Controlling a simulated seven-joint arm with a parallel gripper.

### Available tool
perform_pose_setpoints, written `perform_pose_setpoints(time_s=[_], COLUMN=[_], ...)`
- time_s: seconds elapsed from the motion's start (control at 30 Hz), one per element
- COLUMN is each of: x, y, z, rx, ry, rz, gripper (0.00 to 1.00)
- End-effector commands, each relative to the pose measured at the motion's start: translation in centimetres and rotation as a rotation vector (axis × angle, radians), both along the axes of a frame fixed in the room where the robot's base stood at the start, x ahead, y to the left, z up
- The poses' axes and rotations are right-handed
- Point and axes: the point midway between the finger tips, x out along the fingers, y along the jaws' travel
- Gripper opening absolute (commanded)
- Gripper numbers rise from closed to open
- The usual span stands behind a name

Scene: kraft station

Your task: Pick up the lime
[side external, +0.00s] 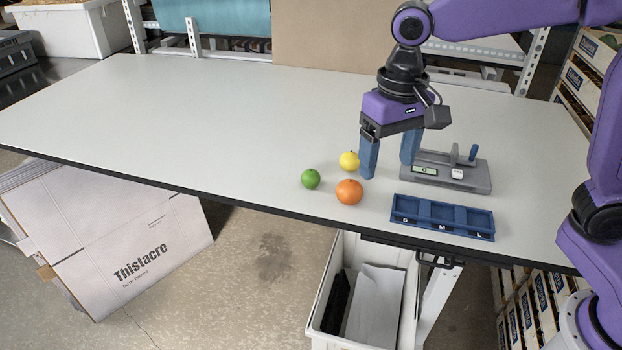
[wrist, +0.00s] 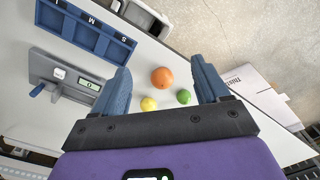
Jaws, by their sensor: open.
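The green lime (side external: 311,179) lies on the pale table, left of the orange and the yellow fruit. In the wrist view the lime (wrist: 184,96) shows between my finger lines, close to the right finger. My gripper (side external: 388,164) is open and empty, with blue fingers pointing down. It is above the table, to the right of the lime and apart from it. Both fingers of my gripper (wrist: 163,82) show in the wrist view.
An orange (side external: 349,192) and a yellow lemon-like fruit (side external: 348,161) lie close to the lime. A grey device with a display (side external: 470,179) and a blue tray marked S, M, L (side external: 443,235) stand to the right. The table (side external: 180,130) is clear to the left.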

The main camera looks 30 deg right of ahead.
Motion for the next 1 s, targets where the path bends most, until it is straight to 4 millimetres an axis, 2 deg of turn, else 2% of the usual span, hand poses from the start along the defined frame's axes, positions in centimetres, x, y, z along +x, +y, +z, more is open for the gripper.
perform_pose_setpoints(time_s=[0.03, 0.23, 0.5, 0.6, 0.73, 0.87, 1.0], x=[1.8, 8.1, 15.4, 17.3, 18.8, 19.4, 19.5], y=[0.9, 2.9, 3.8, 3.6, 3.3, 3.1, 3.0], z=[0.2, 1.2, 1.6, 1.6, 1.6, 1.4, 0.4], rx=[0.000, -0.002, -0.004, -0.003, -0.004, -0.005, -0.006], ry=[0.001, 0.007, 0.013, 0.013, 0.015, 0.016, 0.016], rz=[-0.083, -0.431, -0.894, -1.037, -1.166, -1.224, -1.236], gripper=[0.75, 0.75, 0.75, 0.75, 0.75, 0.75, 0.75])
